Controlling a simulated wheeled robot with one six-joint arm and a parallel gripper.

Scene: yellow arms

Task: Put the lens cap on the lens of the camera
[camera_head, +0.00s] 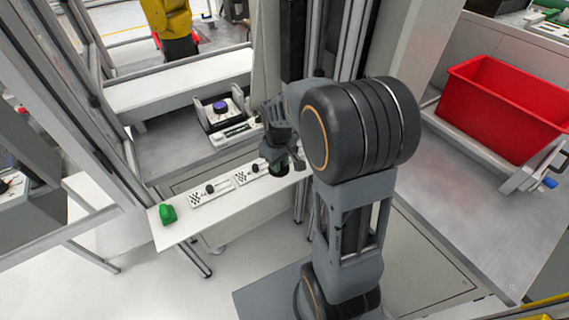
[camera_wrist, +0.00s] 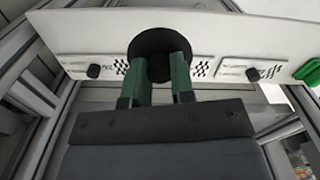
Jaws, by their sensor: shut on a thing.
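My gripper (camera_head: 272,179) is over the right part of the narrow white table in the head view. In the wrist view, my gripper (camera_wrist: 160,68) has its green fingers shut on a round black disc (camera_wrist: 150,38), which looks like the lens cap. The disc is in front of the white table and hides part of a panel. A device with a round purple top (camera_head: 220,107), possibly the camera and its lens, stands in a bay behind the table. It is apart from my gripper and does not show in the wrist view.
White panels with black knobs and checker marks (camera_head: 211,191) lie on the white table (camera_head: 180,232). A green object (camera_head: 168,214) sits at its left end. A frame post (camera_head: 115,140) rises left of the bay. A red bin (camera_head: 505,108) is at the right.

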